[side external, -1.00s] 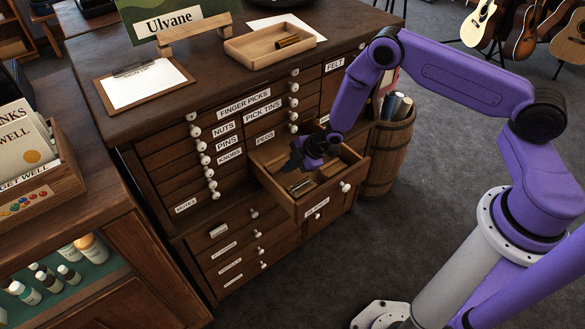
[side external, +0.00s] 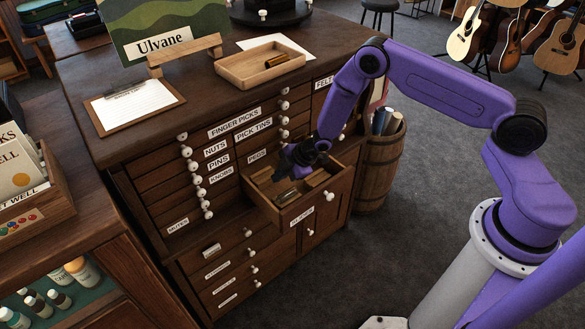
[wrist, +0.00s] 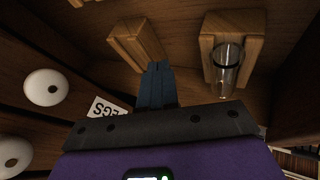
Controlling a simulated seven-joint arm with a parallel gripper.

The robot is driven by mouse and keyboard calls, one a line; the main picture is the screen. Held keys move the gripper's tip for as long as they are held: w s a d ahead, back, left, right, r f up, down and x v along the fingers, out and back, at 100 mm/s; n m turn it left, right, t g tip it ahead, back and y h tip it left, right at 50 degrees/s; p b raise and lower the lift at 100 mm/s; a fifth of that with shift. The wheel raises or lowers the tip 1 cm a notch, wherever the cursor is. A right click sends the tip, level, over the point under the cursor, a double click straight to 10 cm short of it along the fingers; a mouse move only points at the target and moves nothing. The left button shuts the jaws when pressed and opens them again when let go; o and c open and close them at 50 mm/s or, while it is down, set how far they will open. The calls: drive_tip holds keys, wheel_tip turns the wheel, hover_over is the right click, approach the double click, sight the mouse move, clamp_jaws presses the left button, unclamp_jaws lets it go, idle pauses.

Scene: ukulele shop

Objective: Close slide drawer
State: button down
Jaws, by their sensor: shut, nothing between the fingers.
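The slide drawer (side external: 318,198) sticks out of the dark wooden cabinet (side external: 130,183) at its right side, partly open. It has a white knob (side external: 327,194) on its front. Inside are wooden blocks and small tubes. In the wrist view a wooden block (wrist: 136,42) is left of my fingers, and another block (wrist: 221,30) with a clear glass tube (wrist: 227,70) is to the right. My gripper (side external: 289,165) is over the drawer's inner part, fingers shut and empty; they also show in the wrist view (wrist: 157,84). Whether the fingertips touch the drawer is hidden.
Several labelled drawers with white knobs lie left of and below the open one. A wooden tray (side external: 238,70) and a clipboard (side external: 133,107) lie on the cabinet top. A barrel (side external: 377,175) stands close on the right. The floor in front is clear.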

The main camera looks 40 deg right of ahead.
drive_tip(key=shift+w+a+r+v, duration=0.6)
drive_tip(key=shift+a+r+v, duration=0.35)
drive_tip(key=shift+v, duration=5.2)
drive_tip(key=s, duration=2)
drive_tip(key=shift+w+a+f, duration=0.1)
drive_tip(key=shift+a+f, duration=0.15)
drive_tip(key=shift+f, duration=1.15)
drive_tip(key=shift+w+a+f, duration=0.1)
drive_tip(key=shift+a+f, duration=0.1)
drive_tip(key=shift+f, duration=1.2)
approach(298, 222)
wheel_tip(298, 222, down, 3)
drive_tip(key=s+a, duration=0.2)
drive_tip(key=shift+w+d+f, duration=0.1)
drive_tip(key=shift+w, duration=0.95)
drive_tip(key=shift+w+f, duration=0.1)
drive_tip(key=shift+w, duration=0.95)
